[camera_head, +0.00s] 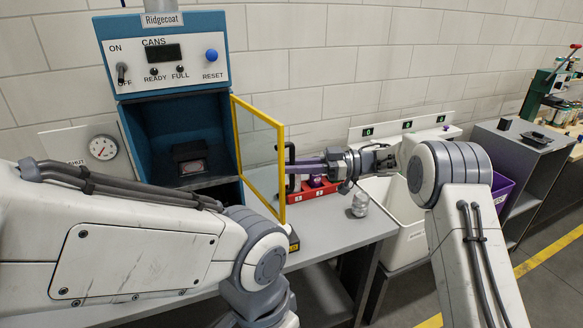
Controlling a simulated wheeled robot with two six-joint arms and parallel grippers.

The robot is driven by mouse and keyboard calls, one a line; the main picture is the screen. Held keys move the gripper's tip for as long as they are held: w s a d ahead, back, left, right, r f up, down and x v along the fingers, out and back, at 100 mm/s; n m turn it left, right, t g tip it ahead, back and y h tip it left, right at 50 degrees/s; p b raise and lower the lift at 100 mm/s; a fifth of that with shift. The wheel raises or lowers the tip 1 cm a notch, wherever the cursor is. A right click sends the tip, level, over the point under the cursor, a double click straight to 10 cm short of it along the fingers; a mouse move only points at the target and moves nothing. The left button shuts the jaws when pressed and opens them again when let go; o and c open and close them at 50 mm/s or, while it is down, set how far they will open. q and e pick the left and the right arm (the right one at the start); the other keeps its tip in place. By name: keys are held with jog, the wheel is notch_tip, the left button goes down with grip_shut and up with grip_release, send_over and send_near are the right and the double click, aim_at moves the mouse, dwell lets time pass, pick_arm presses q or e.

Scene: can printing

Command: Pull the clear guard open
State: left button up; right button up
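The clear guard (258,150) is a see-through panel in a yellow frame. It stands swung out from the right side of the blue can machine (165,55), so the front opening shows. A black upright handle (290,183) is on the guard's outer side near its free edge. My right gripper (299,165) reaches in from the right, its purple fingers at the handle and close together; they appear shut on it. My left arm crosses the lower left, and its gripper is out of the picture.
A red rack (314,192) and a silver can (360,205) stand on the grey bench (335,230) right of the guard. A white bin (402,245) stands beyond the bench's right end. A round gauge (103,147) is left of the machine.

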jog(key=o, duration=0.3)
jog(key=shift+a, duration=0.15)
jog(key=shift+d, duration=0.2)
jog(key=w+d+b, duration=0.2)
jog(key=d+b, duration=0.1)
jog(key=d, duration=0.7)
jog(key=shift+b, duration=0.4)
